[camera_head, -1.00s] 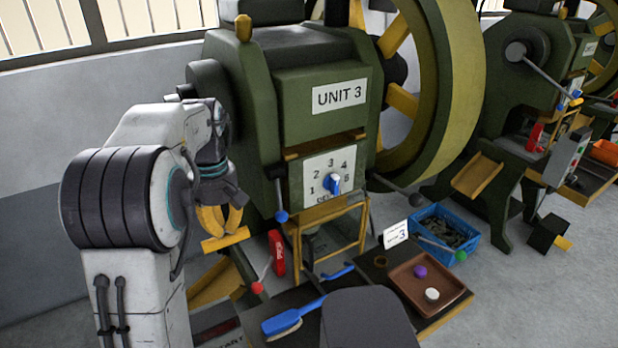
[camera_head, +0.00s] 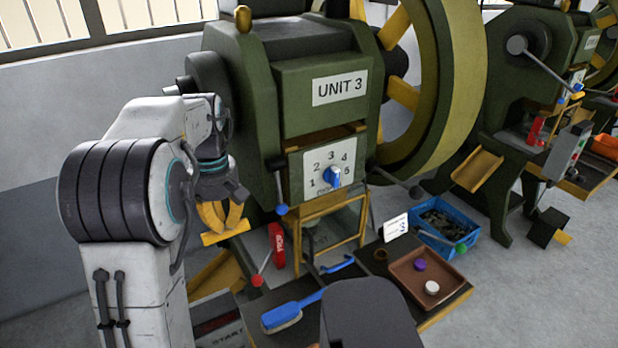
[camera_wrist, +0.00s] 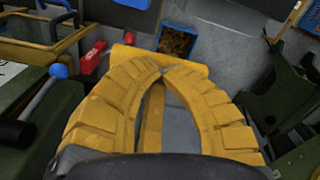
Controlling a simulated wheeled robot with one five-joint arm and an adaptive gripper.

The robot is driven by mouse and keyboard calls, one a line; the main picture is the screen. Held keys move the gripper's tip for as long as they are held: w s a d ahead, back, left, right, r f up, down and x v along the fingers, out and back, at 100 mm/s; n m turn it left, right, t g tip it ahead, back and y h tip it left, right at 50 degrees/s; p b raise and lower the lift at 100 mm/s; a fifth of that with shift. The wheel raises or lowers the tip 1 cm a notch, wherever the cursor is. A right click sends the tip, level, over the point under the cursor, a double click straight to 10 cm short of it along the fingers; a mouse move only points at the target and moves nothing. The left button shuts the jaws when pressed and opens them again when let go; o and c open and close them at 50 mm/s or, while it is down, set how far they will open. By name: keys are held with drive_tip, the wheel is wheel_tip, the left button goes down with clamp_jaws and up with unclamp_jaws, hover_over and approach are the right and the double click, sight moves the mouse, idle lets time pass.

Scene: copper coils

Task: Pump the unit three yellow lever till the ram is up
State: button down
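The unit 3 machine (camera_head: 300,95) is a green press with a numbered dial. My gripper (camera_head: 224,232) has curved yellow fingers and hangs to the left of the machine's front. In the wrist view the fingertips (camera_wrist: 163,72) come together, so it looks shut. A flat yellow bar (camera_wrist: 192,76) lies across the fingertips, and I cannot tell whether it is a lever or part of the gripper. It shows in the head view (camera_head: 222,238). No other yellow lever is clear. The ram cannot be made out.
A blue-knobbed lever (camera_head: 281,209), red-knobbed lever (camera_head: 257,280) and dark-knobbed lever (camera_head: 416,191) are on or near the machine. A blue brush (camera_head: 296,308), brown tray (camera_head: 400,266) and blue bin (camera_head: 468,240) stand right of my gripper. A yellow chute (camera_head: 212,274) lies below it.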

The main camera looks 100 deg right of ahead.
drive_tip(key=shift+f, duration=0.1)
drive_tip(key=shift+w+d+f+b, duration=0.15)
drive_tip(key=shift+d+f+b, duration=0.25)
drive_tip(key=shift+f, duration=0.5)
drive_tip(key=shift+w+d+f+b, duration=0.15)
drive_tip(key=shift+d+f+b, duration=0.2)
drive_tip(key=shift+f, duration=0.5)
drive_tip(key=shift+w+d+f+b, duration=0.15)
drive_tip(key=shift+d+f+b, duration=0.25)
drive_tip(key=shift+f, duration=0.5)
drive_tip(key=shift+w+f, duration=0.1)
drive_tip(key=shift+f, duration=0.2)
drive_tip(key=shift+w+d+f+b, duration=0.2)
drive_tip(key=shift+d+f, duration=0.25)
drive_tip(key=shift+f, duration=0.25)
drive_tip(key=shift+w+d+f+b, duration=0.2)
drive_tip(key=shift+d+f, duration=0.25)
drive_tip(key=shift+f, duration=0.3)
drive_tip(key=shift+w+d+f+b, duration=0.1)
drive_tip(key=shift+d+f+b, duration=0.15)
drive_tip(key=shift+d+f, duration=0.35)
drive_tip(key=shift+a+f, duration=0.1)
drive_tip(key=shift+a, duration=0.05)
